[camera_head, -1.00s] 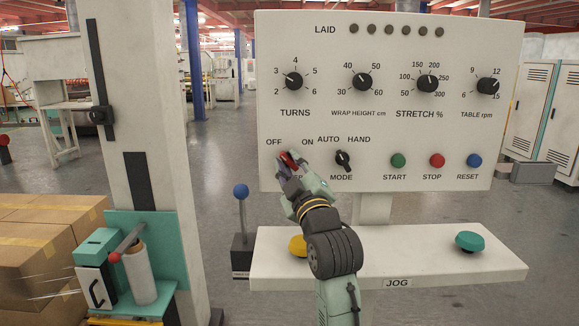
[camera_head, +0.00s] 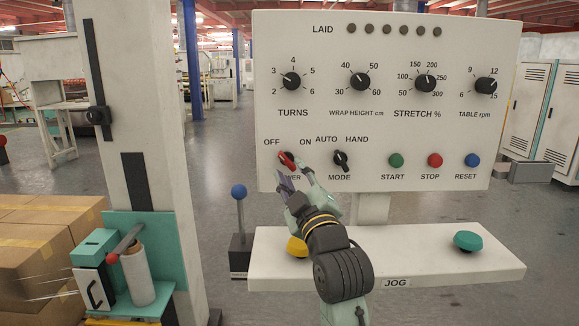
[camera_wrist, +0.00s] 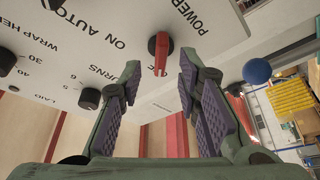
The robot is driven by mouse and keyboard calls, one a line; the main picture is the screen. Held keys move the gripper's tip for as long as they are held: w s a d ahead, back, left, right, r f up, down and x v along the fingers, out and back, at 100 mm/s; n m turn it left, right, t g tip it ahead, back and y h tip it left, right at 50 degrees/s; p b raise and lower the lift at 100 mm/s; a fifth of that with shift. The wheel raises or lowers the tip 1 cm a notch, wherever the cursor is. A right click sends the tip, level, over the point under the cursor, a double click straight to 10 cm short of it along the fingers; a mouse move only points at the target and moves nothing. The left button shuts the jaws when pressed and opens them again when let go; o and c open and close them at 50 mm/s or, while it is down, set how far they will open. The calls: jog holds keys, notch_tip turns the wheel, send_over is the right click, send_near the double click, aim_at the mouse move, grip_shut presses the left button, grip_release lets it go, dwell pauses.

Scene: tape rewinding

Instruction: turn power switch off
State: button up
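The red power switch (camera_head: 287,159) is at the lower left of the white control panel, between the OFF and ON labels. Its handle slants up and left, toward OFF. The wrist view shows the red switch (camera_wrist: 161,50) centred beyond the gap between my fingers. My gripper (camera_head: 295,178) is open and empty just in front of and below the switch, with a gap on both sides of the handle. My gripper partly hides the POWER label.
The black mode knob (camera_head: 341,159) sits close to the right of my gripper. The start (camera_head: 396,160), stop (camera_head: 435,160) and reset (camera_head: 472,160) buttons are farther right.

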jog(key=v, duration=0.8)
jog(key=shift+d, duration=0.1)
